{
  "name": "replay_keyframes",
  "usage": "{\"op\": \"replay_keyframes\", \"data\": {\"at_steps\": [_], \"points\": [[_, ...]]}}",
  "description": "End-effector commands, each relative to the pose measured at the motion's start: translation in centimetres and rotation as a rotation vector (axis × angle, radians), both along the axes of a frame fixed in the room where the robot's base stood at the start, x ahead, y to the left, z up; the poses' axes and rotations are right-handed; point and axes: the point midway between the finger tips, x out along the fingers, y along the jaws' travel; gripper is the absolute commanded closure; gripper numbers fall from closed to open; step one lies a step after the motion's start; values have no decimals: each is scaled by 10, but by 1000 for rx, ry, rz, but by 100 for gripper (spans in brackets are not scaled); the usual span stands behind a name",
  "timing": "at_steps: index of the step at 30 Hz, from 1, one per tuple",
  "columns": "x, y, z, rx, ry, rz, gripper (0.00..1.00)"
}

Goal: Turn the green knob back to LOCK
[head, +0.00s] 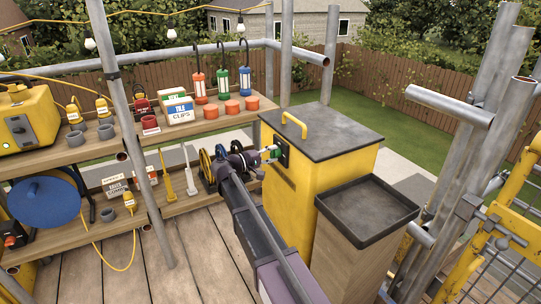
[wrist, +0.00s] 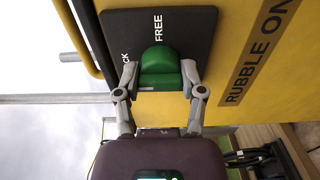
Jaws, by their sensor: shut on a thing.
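The green knob (wrist: 159,64) sits on a dark plate (wrist: 188,25) on the yellow bin (wrist: 240,35). The word FREE is printed just above the knob in the wrist view. The letters CK show to the left, the rest of that word hidden by a finger. The knob's rounded end faces FREE. My gripper (wrist: 160,78) is shut on the knob, one finger against each side. In the head view my gripper (head: 270,154) reaches the left face of the yellow bin (head: 302,190), where fingers mostly cover the knob.
The yellow bin has a dark lid (head: 322,130) with a yellow handle (head: 294,124). A wooden box with a dark tray top (head: 367,208) stands in front of it. Shelves (head: 90,150) with tools and lanterns are at left. Scaffold poles (head: 490,130) stand at right.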

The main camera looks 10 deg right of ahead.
Motion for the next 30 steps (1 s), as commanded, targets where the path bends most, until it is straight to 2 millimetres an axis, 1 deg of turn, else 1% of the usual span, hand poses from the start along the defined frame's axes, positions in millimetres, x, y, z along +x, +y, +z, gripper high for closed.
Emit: {"op": "replay_keyframes", "data": {"at_steps": [1,8,9,11,12,25,30], "points": [[-3,-3,-1,2,2,-8,96],[-3,-2,-1,2,2,-8,96],[-3,-2,-1,3,1,-8,36],[-2,-2,-1,3,1,-7,19],[-2,-2,-1,2,1,-6,14],[-1,1,0,1,-1,0,14],[-3,8,0,1,-1,0,14]]}}
